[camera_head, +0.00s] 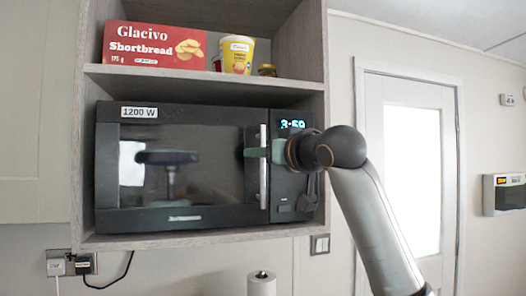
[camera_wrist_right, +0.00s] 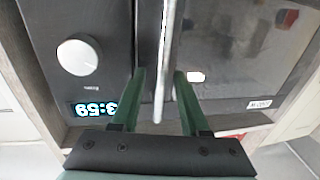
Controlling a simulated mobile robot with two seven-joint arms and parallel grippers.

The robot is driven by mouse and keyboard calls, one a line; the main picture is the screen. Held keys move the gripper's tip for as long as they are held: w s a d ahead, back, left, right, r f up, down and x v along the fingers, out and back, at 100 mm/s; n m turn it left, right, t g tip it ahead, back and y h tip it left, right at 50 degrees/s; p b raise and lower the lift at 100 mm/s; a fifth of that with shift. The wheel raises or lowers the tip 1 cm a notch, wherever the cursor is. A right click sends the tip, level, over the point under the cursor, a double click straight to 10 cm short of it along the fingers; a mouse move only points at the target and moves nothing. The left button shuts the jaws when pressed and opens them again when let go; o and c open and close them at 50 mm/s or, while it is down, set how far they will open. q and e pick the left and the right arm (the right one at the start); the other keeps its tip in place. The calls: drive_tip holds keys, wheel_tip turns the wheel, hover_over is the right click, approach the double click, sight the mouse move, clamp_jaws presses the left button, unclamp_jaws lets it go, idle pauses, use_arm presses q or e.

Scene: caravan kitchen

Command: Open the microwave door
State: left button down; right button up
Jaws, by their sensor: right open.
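The black microwave (camera_head: 185,222) sits in a wooden wall cabinet, and its dark glass door (camera_head: 220,185) looks shut. The upright silver door handle (camera_head: 263,190) is near the door's right edge. My right gripper (camera_head: 262,152) reaches it from the right at about mid-height. In the right wrist view the handle (camera_wrist_right: 168,40) runs between the two green fingers of my open right gripper (camera_wrist_right: 161,74), with gaps on both sides. The clock display (camera_wrist_right: 93,108) reads 3:59, and a round knob (camera_wrist_right: 80,55) is beside it. My left gripper is not in view.
The cabinet's side wall (camera_head: 313,60) borders the microwave closely on the right. A shortbread box (camera_head: 150,45) and a yellow tub (camera_head: 237,55) stand on the shelf above. A paper roll (camera_head: 262,284) stands below. A door (camera_head: 412,160) is at the right.

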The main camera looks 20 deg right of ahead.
drive_tip(key=shift+c, duration=0.3)
clamp_jaws()
idle(1.0)
